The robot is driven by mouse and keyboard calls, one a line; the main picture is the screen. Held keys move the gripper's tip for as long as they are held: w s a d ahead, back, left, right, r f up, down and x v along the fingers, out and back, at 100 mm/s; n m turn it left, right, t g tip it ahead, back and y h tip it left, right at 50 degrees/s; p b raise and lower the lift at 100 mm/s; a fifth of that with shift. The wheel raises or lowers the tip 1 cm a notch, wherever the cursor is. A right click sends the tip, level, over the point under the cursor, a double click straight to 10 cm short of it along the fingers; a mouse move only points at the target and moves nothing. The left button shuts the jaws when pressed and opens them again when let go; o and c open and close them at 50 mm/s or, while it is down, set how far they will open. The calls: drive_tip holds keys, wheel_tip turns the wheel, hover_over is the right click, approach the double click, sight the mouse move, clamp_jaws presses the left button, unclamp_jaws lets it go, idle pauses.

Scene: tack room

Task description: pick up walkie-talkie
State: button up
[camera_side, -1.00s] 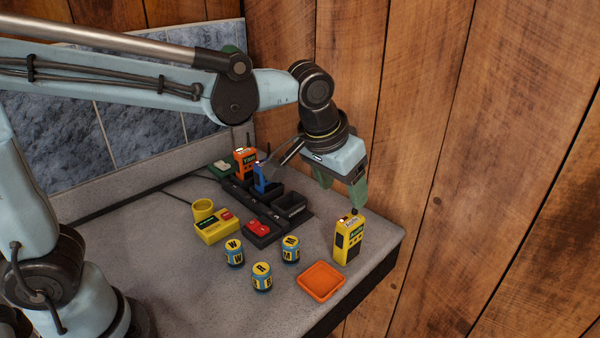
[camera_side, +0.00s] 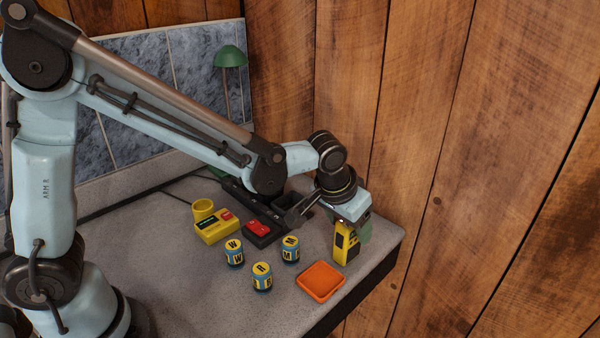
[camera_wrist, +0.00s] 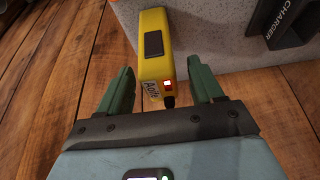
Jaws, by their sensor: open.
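The yellow walkie-talkie (camera_side: 344,243) stands upright near the right corner of the grey worktop, with its upper part hidden behind my gripper in the side view. In the wrist view the walkie-talkie (camera_wrist: 154,43) lies between my two green fingers, with its label, a red light and a dark knob facing the camera. My gripper (camera_wrist: 161,84) is open, with a finger on each side of the radio and a visible gap on both sides. In the side view my gripper (camera_side: 359,228) is low over the radio's top.
An orange tray (camera_side: 320,282) lies just in front of the radio. Several blue-and-yellow cans (camera_side: 262,277) stand to its left. A black charger rack (camera_side: 292,207), a yellow box (camera_side: 216,228) and a black box with red switch (camera_side: 260,233) are behind. The wooden wall (camera_side: 480,180) is close on the right.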

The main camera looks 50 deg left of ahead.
drive_tip(key=shift+w+f, duration=0.2)
drive_tip(key=shift+f, duration=0.3)
drive_tip(key=shift+c, duration=0.2)
clamp_jaws()
